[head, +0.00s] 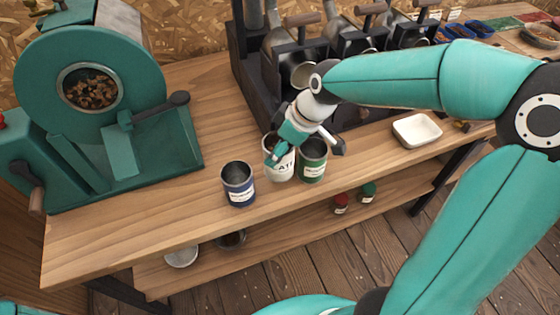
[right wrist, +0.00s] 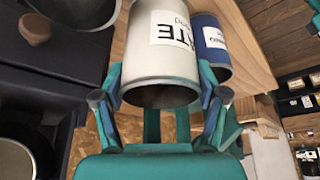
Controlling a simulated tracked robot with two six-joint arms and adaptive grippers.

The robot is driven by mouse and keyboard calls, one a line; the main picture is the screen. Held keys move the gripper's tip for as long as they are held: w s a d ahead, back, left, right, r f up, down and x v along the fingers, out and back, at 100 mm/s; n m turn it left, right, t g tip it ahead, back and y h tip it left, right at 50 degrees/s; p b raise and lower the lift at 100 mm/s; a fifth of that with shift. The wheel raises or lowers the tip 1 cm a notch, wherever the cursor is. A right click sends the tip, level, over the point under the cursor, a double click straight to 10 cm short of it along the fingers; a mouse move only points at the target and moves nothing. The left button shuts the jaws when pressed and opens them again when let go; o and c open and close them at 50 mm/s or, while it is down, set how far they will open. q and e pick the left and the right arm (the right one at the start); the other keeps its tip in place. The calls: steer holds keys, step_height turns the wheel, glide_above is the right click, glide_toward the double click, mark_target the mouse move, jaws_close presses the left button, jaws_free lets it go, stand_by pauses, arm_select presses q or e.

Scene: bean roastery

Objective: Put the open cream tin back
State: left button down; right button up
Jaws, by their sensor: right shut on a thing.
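The open cream tin (head: 281,172) stands upright on or just above the wooden bench, between a blue tin (head: 238,186) and a green tin (head: 313,162). My right gripper (head: 283,148) comes from above and is shut on the cream tin near its rim. In the right wrist view the cream tin (right wrist: 165,55) sits between both fingers, its open mouth towards the camera and its label partly seen. The blue tin (right wrist: 211,45) shows just behind it. My left gripper is not in view.
A teal roaster (head: 90,95) stands on the left of the bench (head: 150,240). A dark rack (head: 255,75) with scoop-like metal parts is behind the tins. A white dish (head: 417,131) stands to the right. Red (head: 341,203) and green (head: 368,192) small jars are on the lower shelf.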

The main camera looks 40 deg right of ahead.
steer(key=shift+f, duration=2.8)
steer(key=o, duration=1.3)
steer(key=shift+f, duration=0.1)
steer(key=shift+c, duration=0.2)
steer(key=shift+s+d+r, duration=0.1)
steer(key=shift+s+r, duration=0.05)
steer(key=shift+r, duration=0.45)
steer(key=v, duration=1.1)
steer(key=shift+s, duration=0.15)
steer(key=shift+f, duration=0.1)
